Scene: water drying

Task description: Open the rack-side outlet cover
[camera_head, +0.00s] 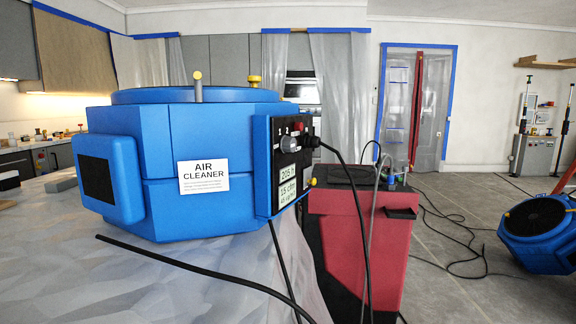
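I cannot make out an outlet cover or a rack with certainty in this view. At the far right, a small panel with dark items (543,115) hangs on the wall above a grey cabinet (533,155), too small to read in detail. Wooden shelves (545,62) are fixed high on that wall. My gripper does not show in the picture.
A blue air cleaner (155,165) stands close in front on a pale covered surface (150,280). A red machine (345,245) stands right of it. Black cables (455,225) lie on the grey floor. A blue fan (540,230) stands at right; floor between is mostly open.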

